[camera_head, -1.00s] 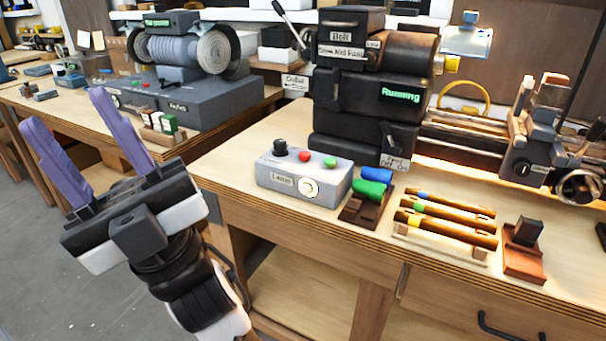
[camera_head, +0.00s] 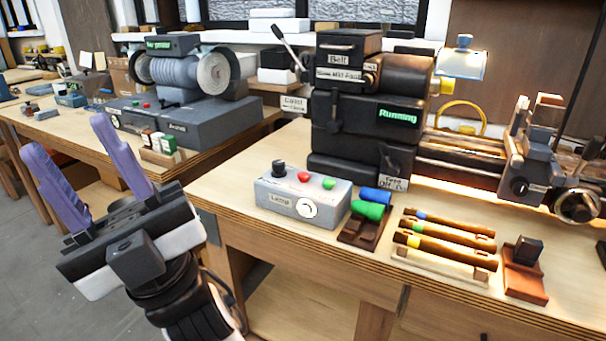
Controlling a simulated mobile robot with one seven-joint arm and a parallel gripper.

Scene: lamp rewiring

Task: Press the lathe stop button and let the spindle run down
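The lathe (camera_head: 350,130) stands on the wooden bench, and a green sign on its headstock reads "Running" (camera_head: 398,116). In front of it is a grey control box (camera_head: 275,196) with a black knob (camera_head: 279,168), a red button (camera_head: 304,176), a green button (camera_head: 329,183) and a round white dial or lamp near a label on its front. The spindle end (camera_head: 444,86) is at the right of the headstock; I cannot tell its motion. My gripper (camera_head: 75,155) is at the left with two purple fingers spread wide, empty, left of the control box and apart from it.
A rack with green and blue handles (camera_head: 372,205), a tray of several turning tools (camera_head: 440,255) and a red-brown block (camera_head: 525,280) sit right of the box. A grinder (camera_head: 180,85) stands on the left bench. The bench's front edge (camera_head: 250,230) lies between my gripper and the box.

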